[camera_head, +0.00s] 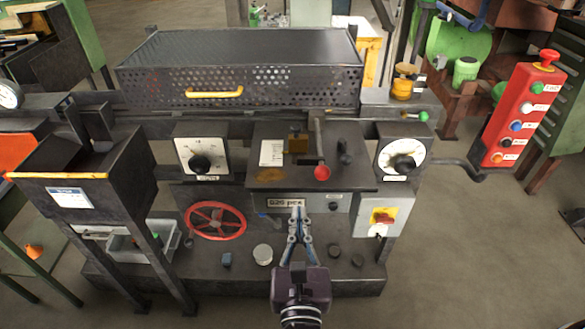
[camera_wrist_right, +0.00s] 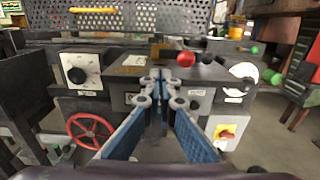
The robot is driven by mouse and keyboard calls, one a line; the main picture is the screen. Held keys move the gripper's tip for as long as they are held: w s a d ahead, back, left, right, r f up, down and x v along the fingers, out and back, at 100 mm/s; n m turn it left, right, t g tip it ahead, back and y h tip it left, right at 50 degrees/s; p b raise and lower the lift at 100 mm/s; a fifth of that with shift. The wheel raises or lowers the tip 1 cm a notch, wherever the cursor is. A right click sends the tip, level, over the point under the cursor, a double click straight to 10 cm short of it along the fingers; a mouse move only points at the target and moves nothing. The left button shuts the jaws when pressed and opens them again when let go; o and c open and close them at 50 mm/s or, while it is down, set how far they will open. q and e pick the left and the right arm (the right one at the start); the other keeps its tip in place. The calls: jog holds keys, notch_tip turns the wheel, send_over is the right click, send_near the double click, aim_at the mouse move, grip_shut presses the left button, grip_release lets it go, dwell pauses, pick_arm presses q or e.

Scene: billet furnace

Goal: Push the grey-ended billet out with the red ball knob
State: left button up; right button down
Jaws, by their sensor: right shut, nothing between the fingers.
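The red ball knob (camera_head: 322,172) sits at the near end of a dark rod on top of the dark control housing, below the perforated furnace cover. It also shows in the right wrist view (camera_wrist_right: 186,59), just right of my fingertips. My right gripper (camera_head: 297,208) is shut and empty, in front of the housing's labelled front plate. It looks nearer to me than the knob and is apart from it. In the right wrist view its fingertips (camera_wrist_right: 157,76) are together. I cannot make out a grey-ended billet in either view. My left gripper is not in view.
A red handwheel (camera_head: 215,220) is at lower left, and two dials (camera_head: 202,155) (camera_head: 402,160) flank the housing. A black upright knob (camera_head: 345,156) stands right of the rod. A red button pendant (camera_head: 520,115) hangs at right. A dark bin (camera_head: 80,190) is at left.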

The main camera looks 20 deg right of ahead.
jog(key=shift+d, duration=0.15)
jog(key=shift+w, duration=0.1)
jog(key=p, duration=0.4)
send_near(299, 162)
jog(key=x, duration=0.6)
jog(key=shift+w, duration=0.2)
jog(key=shift+w+d+f, duration=0.1)
jog(key=shift+w, duration=0.2)
